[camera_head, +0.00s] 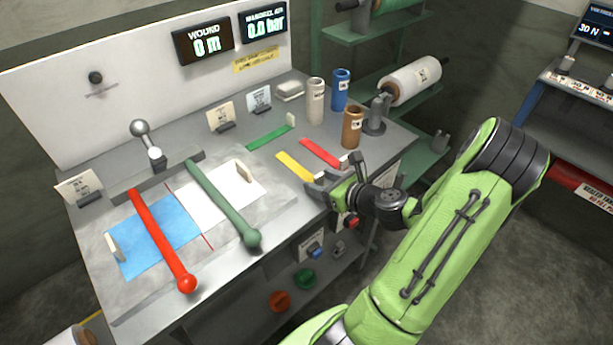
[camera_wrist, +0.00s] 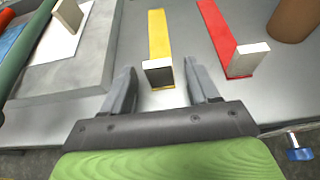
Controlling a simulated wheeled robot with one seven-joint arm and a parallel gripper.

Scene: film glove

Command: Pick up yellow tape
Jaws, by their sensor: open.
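The yellow tape (camera_head: 294,167) is a flat strip lying on the grey bench top, left of a red strip. In the wrist view the yellow tape (camera_wrist: 159,38) runs away from me, with a pale upright block (camera_wrist: 158,72) at its near end. My gripper (camera_head: 322,190) is at the bench's right front edge by the near end of the tape. In the wrist view my gripper (camera_wrist: 160,84) is open, with one finger on each side of the block and visible gaps between. Nothing is held.
A red tape (camera_wrist: 218,32) with its own pale block lies close to the right. A brown cylinder (camera_head: 352,127) stands behind it. A green tape (camera_head: 268,139) lies farther back. A raised plate with a green-handled bar (camera_head: 222,200) and a red-handled bar (camera_head: 162,240) is to the left.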

